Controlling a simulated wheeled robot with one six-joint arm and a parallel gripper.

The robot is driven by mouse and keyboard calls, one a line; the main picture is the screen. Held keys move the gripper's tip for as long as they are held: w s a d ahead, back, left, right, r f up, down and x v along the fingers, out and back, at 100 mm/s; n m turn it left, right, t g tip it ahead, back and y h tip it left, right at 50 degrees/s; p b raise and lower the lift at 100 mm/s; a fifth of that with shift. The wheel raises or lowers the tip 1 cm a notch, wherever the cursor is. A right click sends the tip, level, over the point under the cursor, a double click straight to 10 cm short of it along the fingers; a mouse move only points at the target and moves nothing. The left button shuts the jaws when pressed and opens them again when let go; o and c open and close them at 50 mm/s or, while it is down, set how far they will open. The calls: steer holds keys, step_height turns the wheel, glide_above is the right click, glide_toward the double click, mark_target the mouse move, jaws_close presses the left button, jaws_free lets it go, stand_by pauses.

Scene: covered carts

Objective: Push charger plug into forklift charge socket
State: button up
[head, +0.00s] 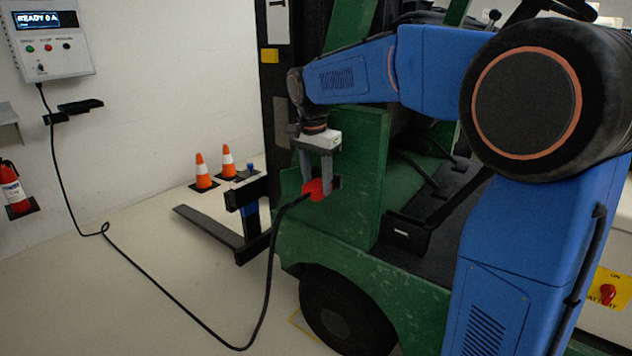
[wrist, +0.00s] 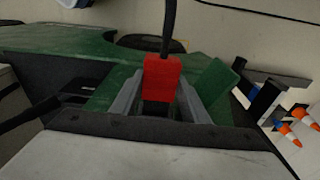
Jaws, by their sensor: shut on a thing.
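My gripper (head: 318,182) is shut on the red charger plug (head: 312,190), with one grey finger on each side of it. The plug also shows in the wrist view (wrist: 162,77), between the two fingers (wrist: 158,100). A black cable runs from the plug down to the floor and up to the wall charger (head: 45,45). The plug is at the side of the green forklift (head: 345,160). A dark recess shows just right of the plug in the head view; the socket is mostly hidden, and I cannot tell whether the plug is in it.
The forklift's black forks (head: 225,232) reach out to the left near the floor. Two orange cones (head: 203,172) stand by the wall. A fire extinguisher (head: 14,188) is at the far left. The cable (head: 160,285) loops across otherwise clear floor.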

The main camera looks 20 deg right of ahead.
mark_target(321, 183)
steer(key=shift+w+d, duration=0.5)
steer(key=shift+d, duration=0.2)
steer(key=shift+w+d, duration=0.5)
steer(key=shift+d, duration=0.15)
stand_by(0.3)
steer(key=o, duration=1.6)
steer(key=shift+r, duration=0.15)
step_height(321, 183, up, 17)
steer(key=s+a, duration=0.1)
steer(key=shift+s+a, duration=0.15)
steer(key=shift+a, duration=0.05)
steer(key=shift+s, duration=0.15)
steer(key=s+d+f+n+t, duration=0.1)
steer(key=s+d+f+n, duration=0.15)
steer(key=s+f, duration=0.45)
steer(key=s+d+f+n+t, duration=0.1)
steer(key=s+f+n, duration=0.2)
steer(key=s, duration=0.9)
steer(key=s+d+f+n+t, duration=0.1)
steer(key=s+f+n, duration=0.4)
steer(key=s+f, duration=1)
step_height(321, 183, down, 2)
steer(key=shift+d+f+t+y, duration=0.25)
steer(key=shift+d+t+y, duration=0.15)
steer(key=shift+t, duration=0.1)
